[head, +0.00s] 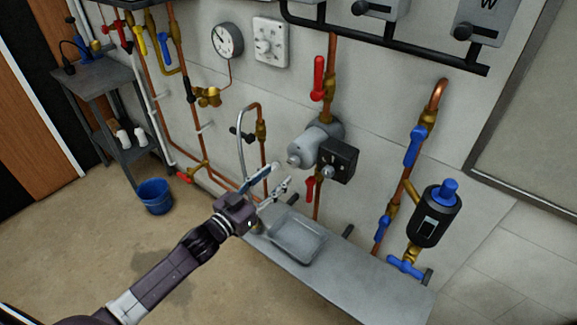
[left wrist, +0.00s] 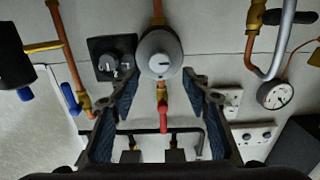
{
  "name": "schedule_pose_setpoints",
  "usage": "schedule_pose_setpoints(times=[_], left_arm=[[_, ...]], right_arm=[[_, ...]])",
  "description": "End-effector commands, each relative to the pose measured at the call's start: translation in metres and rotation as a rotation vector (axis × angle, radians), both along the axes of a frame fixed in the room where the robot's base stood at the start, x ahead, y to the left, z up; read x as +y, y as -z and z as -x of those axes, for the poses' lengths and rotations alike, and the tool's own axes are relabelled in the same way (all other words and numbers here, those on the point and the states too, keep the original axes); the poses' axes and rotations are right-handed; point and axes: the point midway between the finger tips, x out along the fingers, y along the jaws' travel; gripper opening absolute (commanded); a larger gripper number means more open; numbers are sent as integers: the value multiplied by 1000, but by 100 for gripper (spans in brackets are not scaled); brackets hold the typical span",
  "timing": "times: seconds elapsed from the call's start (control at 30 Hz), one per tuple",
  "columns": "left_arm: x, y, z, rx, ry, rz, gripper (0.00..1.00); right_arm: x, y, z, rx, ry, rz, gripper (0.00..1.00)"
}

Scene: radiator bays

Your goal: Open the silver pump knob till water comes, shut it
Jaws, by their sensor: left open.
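The silver pump (head: 318,138) sits on a copper pipe on the wall, with its round silver knob (head: 299,156) facing out. A black control box (head: 338,160) is fixed at its right side. The left wrist view looks upside down; there the silver knob (left wrist: 160,63) shows a dark slot and lies between and beyond the fingertips. My left gripper (head: 284,173) is open and empty, just in front of and below the knob, apparently not touching it. No water shows at the pump. My right gripper is in neither view.
A grey tray (head: 318,240) rests on the low bench (head: 360,284) under the pump. Red valve levers (head: 319,78) sit above and below the pump. A curved grey spout (head: 241,135) stands left, and a black filter body (head: 435,215) right. A blue bucket (head: 155,196) is on the floor.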

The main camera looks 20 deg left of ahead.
Motion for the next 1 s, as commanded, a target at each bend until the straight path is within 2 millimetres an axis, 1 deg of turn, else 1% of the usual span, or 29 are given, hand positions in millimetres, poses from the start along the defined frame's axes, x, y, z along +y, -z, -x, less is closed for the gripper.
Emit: schedule_pose_setpoints(times=[0.03, 0.17, 0.3, 0.4, 0.6, 0.87, 1.0], left_arm=[[-3, -3, -7, -2, 0, 2, 43], [-9, -4, -26, -3, 0, 1, 43], [-16, -3, -44, -1, 0, 0, 43], [-19, -2, -53, 0, -1, 0, 43], [-23, -1, -61, 0, 1, -2, 43], [-23, 0, -62, 0, 1, -2, 43], [-23, -1, -62, 0, 1, -2, 28]], right_arm=[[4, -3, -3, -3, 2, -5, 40], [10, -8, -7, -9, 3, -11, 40], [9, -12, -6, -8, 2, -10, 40], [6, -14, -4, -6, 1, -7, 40], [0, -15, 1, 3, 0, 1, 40], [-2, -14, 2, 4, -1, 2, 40], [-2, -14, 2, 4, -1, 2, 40]])
